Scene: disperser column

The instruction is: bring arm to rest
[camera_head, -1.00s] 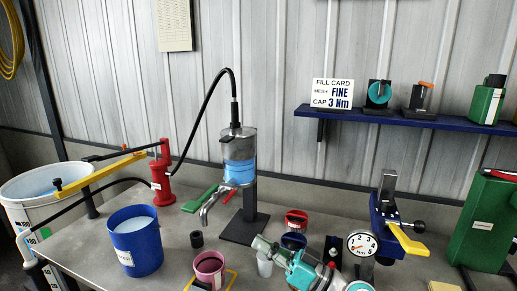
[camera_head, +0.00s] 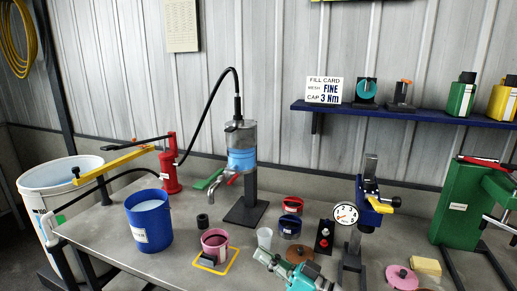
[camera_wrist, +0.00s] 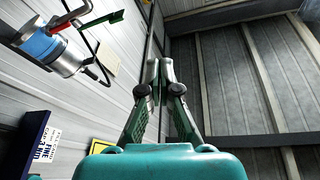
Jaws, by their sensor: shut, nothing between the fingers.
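My gripper (camera_head: 262,255) shows at the bottom middle of the head view, its grey-green fingers pointing up and left from the teal wrist. In the wrist view the fingers of my gripper (camera_wrist: 160,70) meet at their tips with nothing between them. The wrist view looks up along the corrugated wall, with the dispersing column (camera_wrist: 60,52) at upper left. In the head view the column (camera_head: 241,150) stands on its black base behind my gripper. A clear cup (camera_head: 264,237) shows just behind the fingertips, and I cannot tell whether they touch.
The bench holds a blue bucket (camera_head: 149,222), a pink cup (camera_head: 214,243), a red pump (camera_head: 170,165), a dial gauge (camera_head: 346,215) and a green machine (camera_head: 466,205). A blue shelf (camera_head: 420,112) runs along the wall. Clear bench lies at front left.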

